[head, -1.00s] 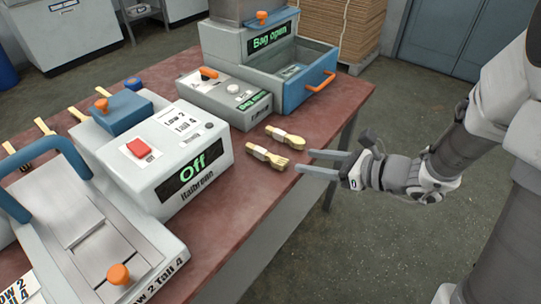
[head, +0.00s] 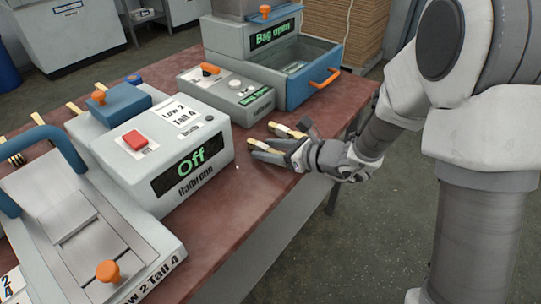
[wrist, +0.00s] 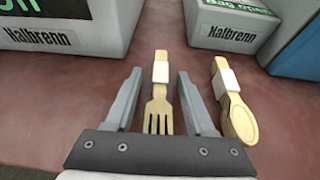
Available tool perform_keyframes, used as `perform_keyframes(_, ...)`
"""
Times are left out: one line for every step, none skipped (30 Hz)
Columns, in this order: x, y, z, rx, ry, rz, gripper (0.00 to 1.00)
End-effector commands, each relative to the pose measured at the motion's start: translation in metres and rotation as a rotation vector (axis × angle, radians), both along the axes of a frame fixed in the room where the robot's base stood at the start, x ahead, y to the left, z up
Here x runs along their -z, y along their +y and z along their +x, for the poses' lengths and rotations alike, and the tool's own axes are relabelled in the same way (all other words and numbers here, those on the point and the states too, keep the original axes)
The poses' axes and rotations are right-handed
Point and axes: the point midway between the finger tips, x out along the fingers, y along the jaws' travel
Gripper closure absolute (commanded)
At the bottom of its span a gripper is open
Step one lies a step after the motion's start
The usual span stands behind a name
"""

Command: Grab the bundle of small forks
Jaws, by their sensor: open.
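The bundle of small wooden forks (wrist: 159,85), with a white band around it, lies on the table with its tines toward me. In the wrist view it lies between the two fingers of my open gripper (wrist: 156,92), with a gap visible on each side. In the head view my gripper (head: 264,152) is low over the table edge and partly hides the fork bundle (head: 262,146). A bundle of wooden spoons (wrist: 232,97), also banded in white, lies just right of my right finger and beyond the gripper in the head view (head: 284,130).
The red-brown table (head: 225,190) holds a grey machine reading "Off" (head: 165,160) to the left. A bagging machine reading "Bag open" with a blue drawer (head: 305,85) stands behind. A press with a blue handle (head: 60,145) is at front left. Bare table lies around the bundles.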

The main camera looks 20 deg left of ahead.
Motion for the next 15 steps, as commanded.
perform_keyframes(0.0008, 0.0018, 0.0006, 0.0, 0.0, 0.0, 0.45)
perform_keyframes(0.0006, 0.002, 0.0008, 0.0, 0.0, 0.0, 0.45)
perform_keyframes(0.0003, 0.002, 0.0008, 0.0, 0.0, 0.0, 0.45)
perform_keyframes(0.0002, 0.0018, 0.0008, 0.0, 0.0, 0.0, 0.45)
perform_keyframes(0.0001, 0.0017, 0.0008, 0.0, 0.0, 0.0, 0.45)
perform_keyframes(0.0001, 0.0016, 0.0007, 0.0, 0.0, 0.0, 0.45)
perform_keyframes(0.0002, 0.0015, 0.0007, 0.0, 0.0, 0.0, 0.45)
perform_keyframes(0.0002, 0.0015, 0.0007, 0.0, 0.0, 0.0, 0.51)
perform_keyframes(0.0001, 0.0014, 0.0007, 0.0, 0.0, 0.0, 0.58)
perform_keyframes(0.0001, 0.0014, 0.0007, 0.0, 0.0, 0.0, 0.64)
perform_keyframes(0.0001, 0.0014, 0.0006, 0.0, 0.0, 0.0, 0.69)
perform_keyframes(0.0001, 0.0014, 0.0006, 0.0, 0.0, 0.0, 0.76)
perform_keyframes(0.0001, 0.0014, 0.0006, 0.0, 0.0, 0.0, 0.81)
perform_keyframes(0.0001, 0.0012, 0.0006, 0.0, 0.0, 0.0, 0.87)
perform_keyframes(0.0002, 0.0012, 0.0006, 0.0, 0.0, 0.0, 0.94)
